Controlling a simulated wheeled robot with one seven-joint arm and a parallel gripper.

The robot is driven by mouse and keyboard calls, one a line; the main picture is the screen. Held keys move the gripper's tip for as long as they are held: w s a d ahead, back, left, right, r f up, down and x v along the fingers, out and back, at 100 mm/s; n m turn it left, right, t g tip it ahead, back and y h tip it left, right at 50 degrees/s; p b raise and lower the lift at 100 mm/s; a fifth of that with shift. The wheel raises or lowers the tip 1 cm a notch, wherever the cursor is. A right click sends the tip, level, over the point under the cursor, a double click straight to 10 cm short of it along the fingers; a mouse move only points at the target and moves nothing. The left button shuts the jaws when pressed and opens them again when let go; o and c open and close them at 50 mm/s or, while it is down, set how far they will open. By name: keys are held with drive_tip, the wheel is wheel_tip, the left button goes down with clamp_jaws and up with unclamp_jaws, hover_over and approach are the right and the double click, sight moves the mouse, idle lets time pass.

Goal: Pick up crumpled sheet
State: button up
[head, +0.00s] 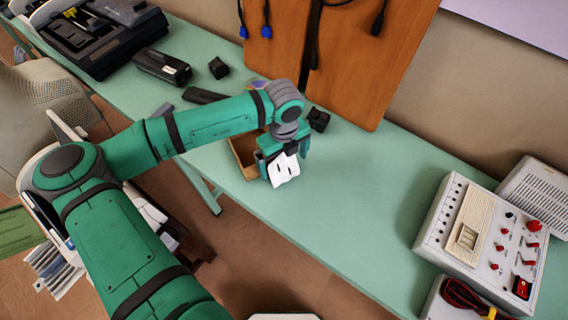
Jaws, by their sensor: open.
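The crumpled sheet (285,172) is a small white piece with dark marks, near the front edge of the green table. My gripper (283,153) is right above and behind it, pointing down, with its fingers open. The sheet shows just below and in front of the fingers. The fingers partly hide its upper side, and I cannot tell whether they touch it. A brown box (243,155) stands just left of the gripper, partly hidden by my arm.
The green table (360,195) is clear to the right, up to a white control unit (485,240) with red knobs. A brown board (365,60) with hanging cables stands behind. Small black items (219,68) and a black device (100,35) lie at the far left.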

sight(283, 166)
drive_tip(key=shift+f, duration=1.6)
drive_tip(key=c, duration=1.2)
drive_tip(key=shift+r, duration=0.2)
drive_tip(key=shift+r, duration=0.6)
drive_tip(key=s+a+r, duration=0.6)
drive_tip(key=s+r, duration=0.5)
drive_tip(key=s, duration=0.1)
drive_tip(key=shift+s+a+r, duration=0.25)
drive_tip(key=shift+a, duration=0.1)
drive_tip(key=shift+w, duration=0.1)
